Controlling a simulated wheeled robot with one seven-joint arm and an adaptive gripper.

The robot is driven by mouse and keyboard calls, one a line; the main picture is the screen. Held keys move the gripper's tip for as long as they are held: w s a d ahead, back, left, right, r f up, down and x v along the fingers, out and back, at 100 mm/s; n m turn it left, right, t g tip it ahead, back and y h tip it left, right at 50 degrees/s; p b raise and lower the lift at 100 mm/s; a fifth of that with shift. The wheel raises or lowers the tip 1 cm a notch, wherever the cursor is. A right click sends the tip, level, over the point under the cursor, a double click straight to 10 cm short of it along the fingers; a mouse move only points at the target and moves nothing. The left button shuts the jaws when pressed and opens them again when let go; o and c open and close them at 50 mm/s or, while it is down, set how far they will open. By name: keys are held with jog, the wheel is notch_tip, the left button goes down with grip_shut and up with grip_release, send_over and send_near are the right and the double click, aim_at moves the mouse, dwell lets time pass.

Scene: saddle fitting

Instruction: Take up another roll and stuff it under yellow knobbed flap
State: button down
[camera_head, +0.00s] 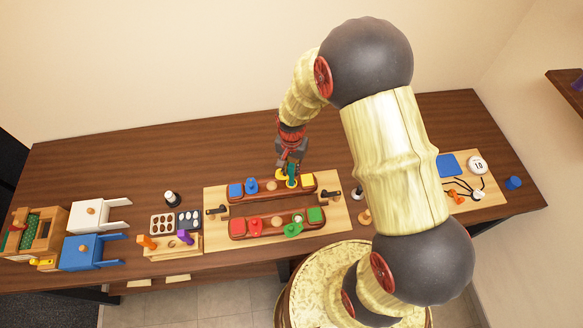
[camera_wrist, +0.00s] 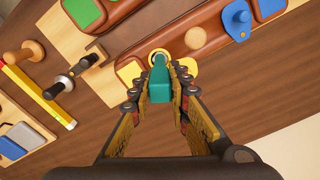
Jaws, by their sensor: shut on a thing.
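My gripper (camera_head: 290,160) is shut on a teal roll (camera_head: 291,172), which shows between the fingers in the wrist view (camera_wrist: 160,86). My gripper is over the yellow end of the rear brown bar (camera_head: 265,190). The roll's far end is at the yellow knobbed flap (camera_wrist: 158,57), whose pale round top shows just beyond it. The roll and fingers hide part of the flap. I cannot tell whether the roll touches it or is under it. A flat yellow pad (camera_wrist: 128,72) lies beside it on the bar.
The rear bar also bears a wooden knob (camera_wrist: 195,37) and a blue knobbed flap (camera_wrist: 237,18). The front bar (camera_head: 276,230) has red and green pieces. A black-handled clamp (camera_head: 329,194) stands close at the right. A tray of round pieces (camera_head: 163,223) is at left.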

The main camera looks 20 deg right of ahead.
jog(key=shift+f, duration=0.1)
dwell(0.7)
jog(key=shift+r+p, duration=2.45)
jog(key=shift+r, duration=1.65)
jog(key=shift+f, duration=0.1)
